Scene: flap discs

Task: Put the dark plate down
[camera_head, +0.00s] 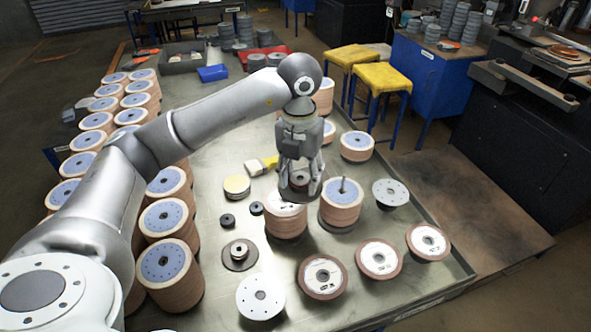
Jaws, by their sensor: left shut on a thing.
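My left gripper (299,178) comes in from the left and points down near the middle of the table. It is shut on the dark plate (296,197), a thin dark disc that shows just below the fingers. The plate is over the back part of a stack of tan flap discs (286,224) and hides some of its top. I cannot tell whether the plate touches the stack. My right gripper is not in view.
Another stack with an upright pin (341,204) stands close to the right. Tall disc stacks (170,271) line the left.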

